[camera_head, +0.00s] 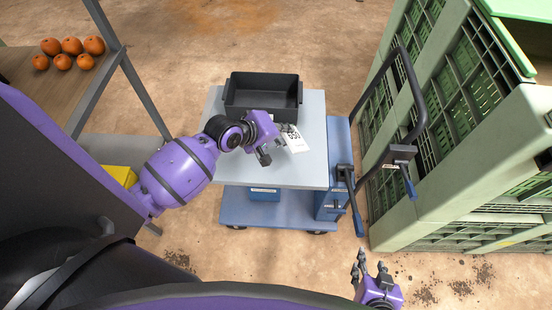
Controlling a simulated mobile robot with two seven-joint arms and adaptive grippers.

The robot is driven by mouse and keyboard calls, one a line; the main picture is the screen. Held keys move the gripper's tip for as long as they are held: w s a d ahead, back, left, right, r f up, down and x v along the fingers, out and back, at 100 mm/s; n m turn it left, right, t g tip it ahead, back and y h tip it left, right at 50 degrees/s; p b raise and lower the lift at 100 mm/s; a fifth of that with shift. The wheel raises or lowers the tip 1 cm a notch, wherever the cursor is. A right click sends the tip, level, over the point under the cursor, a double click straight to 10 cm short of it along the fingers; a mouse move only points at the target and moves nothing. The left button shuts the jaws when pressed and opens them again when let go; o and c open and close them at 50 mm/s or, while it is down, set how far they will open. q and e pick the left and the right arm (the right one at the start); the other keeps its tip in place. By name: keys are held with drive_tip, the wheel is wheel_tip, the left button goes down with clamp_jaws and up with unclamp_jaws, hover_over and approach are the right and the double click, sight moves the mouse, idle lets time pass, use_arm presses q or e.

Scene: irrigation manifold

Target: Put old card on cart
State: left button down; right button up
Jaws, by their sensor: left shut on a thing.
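The old card (294,138) is a white card with dark printed marks, over the right half of the cart top. My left gripper (272,150) is shut on the card's left side, above the cart. Whether the card touches the surface cannot be told. The cart (313,160) has a grey top on a blue wheeled base, with a dark push handle on its right. My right gripper (368,265) is empty at the bottom right, above the floor, with its fingers spread apart.
A black open tray (262,112) sits at the back of the cart top. Large green crates (440,205) stand right of the cart. A shelf (40,88) with several orange fruits (72,46) is at the upper left. Bare floor lies behind and in front of the cart.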

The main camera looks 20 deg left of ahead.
use_arm(q)
drive_tip(key=shift+a+f+n, duration=0.2)
drive_tip(key=shift+a+n, duration=0.4)
drive_tip(key=shift+a, duration=0.1)
drive_tip(key=shift+a+n, duration=0.1)
drive_tip(key=shift+n, duration=0.3)
drive_tip(key=shift+w+d+f+g+h, duration=0.1)
drive_tip(key=shift+d+f+g+h, duration=0.2)
drive_tip(key=shift+d, duration=0.1)
drive_tip(key=b, duration=0.4)
hover_over(281, 156)
drive_tip(key=f, duration=0.7)
drive_tip(key=shift+s+f, duration=0.3)
drive_tip(key=shift+s, duration=0.05)
drive_tip(key=shift+w+f+b, duration=0.2)
drive_tip(key=shift+f+b, duration=0.1)
drive_tip(key=shift+f, duration=0.55)
use_arm(e)
drive_tip(key=f, duration=0.1)
drive_tip(key=s+f, duration=0.1)
drive_tip(key=f, duration=0.1)
drive_tip(key=s+d+f, duration=0.1)
drive_tip(key=shift+d+f, duration=0.1)
drive_tip(key=shift+f, duration=0.05)
drive_tip(key=shift+s+g, duration=0.15)
drive_tip(key=shift+g, duration=0.15)
